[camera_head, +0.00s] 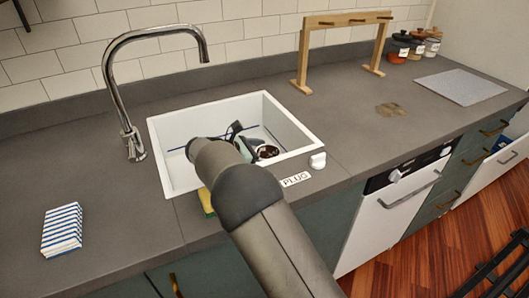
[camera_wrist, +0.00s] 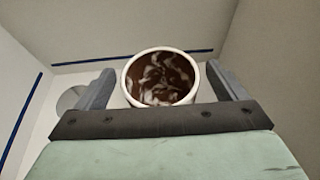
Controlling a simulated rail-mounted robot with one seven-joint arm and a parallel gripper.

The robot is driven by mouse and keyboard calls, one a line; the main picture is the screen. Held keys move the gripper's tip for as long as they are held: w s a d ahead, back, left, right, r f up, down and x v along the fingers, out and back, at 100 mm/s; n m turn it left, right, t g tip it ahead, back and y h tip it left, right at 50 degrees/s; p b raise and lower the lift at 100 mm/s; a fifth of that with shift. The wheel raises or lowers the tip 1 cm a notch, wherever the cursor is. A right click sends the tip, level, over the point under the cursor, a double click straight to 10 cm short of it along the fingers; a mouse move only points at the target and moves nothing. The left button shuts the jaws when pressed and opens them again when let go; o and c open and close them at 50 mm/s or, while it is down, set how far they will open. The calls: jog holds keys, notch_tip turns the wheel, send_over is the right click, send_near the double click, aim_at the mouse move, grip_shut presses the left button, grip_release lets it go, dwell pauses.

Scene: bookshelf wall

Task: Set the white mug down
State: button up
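The white mug (camera_wrist: 128,88) has a stained, mottled brown inside and sits between my fingers in the wrist view, its mouth facing the camera. In the head view the mug (camera_head: 267,151) shows inside the white sink (camera_head: 183,178), near its right side, partly hidden by my arm. My gripper (camera_wrist: 161,72) has one finger on each side of the mug, with a thin gap seeming to show on both sides. In the head view my gripper (camera_head: 249,140) is low in the sink. Whether the mug's base touches the sink floor is hidden.
A chrome faucet (camera_head: 112,88) stands left of the sink. A white plug (camera_head: 318,160) and a PLUG label (camera_head: 295,180) are at its right edge. A yellow sponge (camera_head: 206,201) is in front.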

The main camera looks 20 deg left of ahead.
jog(key=shift+r, duration=0.1)
jog(key=shift+s+a+r, duration=0.15)
jog(key=shift+s+a, duration=0.05)
jog(key=v, duration=0.7)
dwell(0.4)
